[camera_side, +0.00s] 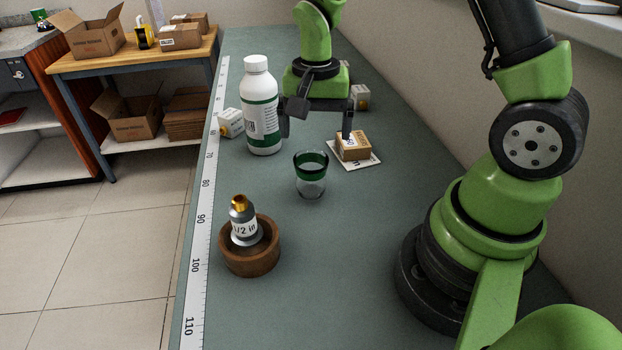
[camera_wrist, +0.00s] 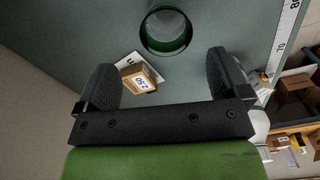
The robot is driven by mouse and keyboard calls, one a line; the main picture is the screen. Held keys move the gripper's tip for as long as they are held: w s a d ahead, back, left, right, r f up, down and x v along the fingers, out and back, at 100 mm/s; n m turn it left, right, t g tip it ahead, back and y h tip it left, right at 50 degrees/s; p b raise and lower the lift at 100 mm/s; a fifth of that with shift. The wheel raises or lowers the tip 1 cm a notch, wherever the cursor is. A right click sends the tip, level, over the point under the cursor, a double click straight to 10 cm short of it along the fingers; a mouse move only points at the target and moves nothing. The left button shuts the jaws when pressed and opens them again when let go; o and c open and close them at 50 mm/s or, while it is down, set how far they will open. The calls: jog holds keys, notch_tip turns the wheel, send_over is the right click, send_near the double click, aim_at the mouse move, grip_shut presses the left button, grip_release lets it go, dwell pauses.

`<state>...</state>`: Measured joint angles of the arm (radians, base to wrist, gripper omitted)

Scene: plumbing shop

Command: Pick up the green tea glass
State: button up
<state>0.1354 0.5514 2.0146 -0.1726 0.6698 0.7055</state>
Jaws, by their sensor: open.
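The green tea glass (camera_side: 311,175) is clear with a broad green band around its rim. It stands upright and appears empty on the grey-green bench. My gripper (camera_side: 318,128) is open and empty, above the bench and farther back than the glass. In the wrist view the glass (camera_wrist: 166,30) shows its round green rim at the top, beyond the open fingers (camera_wrist: 165,78).
A white bottle (camera_side: 261,105) with a green label stands left of my gripper. A small cardboard box (camera_side: 353,146) sits on a white card (camera_side: 367,163) near my right finger. A wooden bowl (camera_side: 249,262) holds a grey fitting (camera_side: 242,222). A ruler strip (camera_side: 203,215) runs along the left edge.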

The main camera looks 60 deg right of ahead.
aim_at(311, 173)
notch_tip(311, 173, down, 6)
jog(key=shift+r, duration=0.25)
jog(key=shift+w+a+f, duration=0.1)
jog(key=shift+w+f, duration=0.1)
jog(key=shift+f, duration=1.1)
jog(key=shift+w+a+f, duration=0.1)
jog(key=shift+w+f, duration=0.05)
jog(key=shift+f, duration=1.15)
jog(key=c, duration=1)
jog(key=shift+r, duration=0.1)
